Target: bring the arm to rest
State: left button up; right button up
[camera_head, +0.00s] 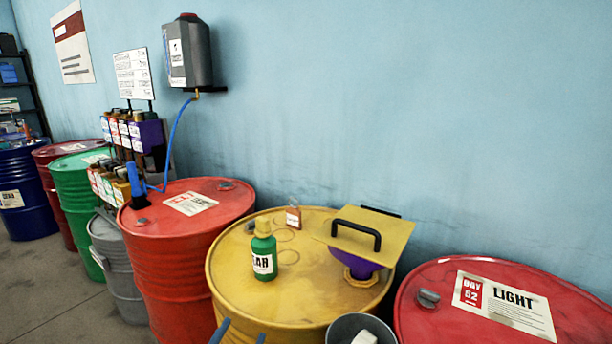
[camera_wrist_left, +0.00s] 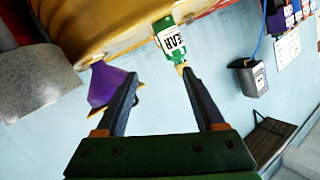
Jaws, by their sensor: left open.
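My left gripper (camera_head: 240,334) shows only as two blue fingertips at the bottom edge of the head view, in front of the yellow drum (camera_head: 230,262). In the left wrist view the gripper (camera_wrist_left: 160,73) is open, with nothing between its fingers. A green bottle (camera_head: 264,258) with a yellow cap stands upright on the drum, apart from the fingertips in the head view. It also shows in the left wrist view (camera_wrist_left: 172,42), beyond the fingers. My right gripper is in neither view.
A purple funnel (camera_head: 361,268) sits on the drum under a yellow plate (camera_head: 392,232) with a black handle. A small brown bottle (camera_head: 293,215) stands behind. A grey bucket (camera_head: 340,331) is in front. Red drums (camera_head: 178,248) (camera_head: 450,300) flank the yellow one; the wall is behind.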

pick_arm(q)
jog(key=s+a+f+n+g+y, duration=0.1)
jog(key=s+a+f+n+g, duration=0.15)
jog(key=s+f+g, duration=0.55)
jog(key=s+a+f+n+g, duration=0.1)
jog(key=s+a+f+g, duration=0.25)
jog(key=s+f, duration=0.95)
notch_tip(320, 180, down, 14)
jog(key=s+g, duration=0.2)
jog(key=s, duration=0.1)
jog(key=s+a+f+g, duration=0.1)
jog(key=s+f, duration=0.9)
jog(key=s, duration=0.2)
jog(key=shift+s+a+f+y, duration=0.15)
jog(key=shift+a+f+y, duration=0.05)
jog(key=shift+f+y, duration=0.1)
jog(key=shift+m, duration=0.25)
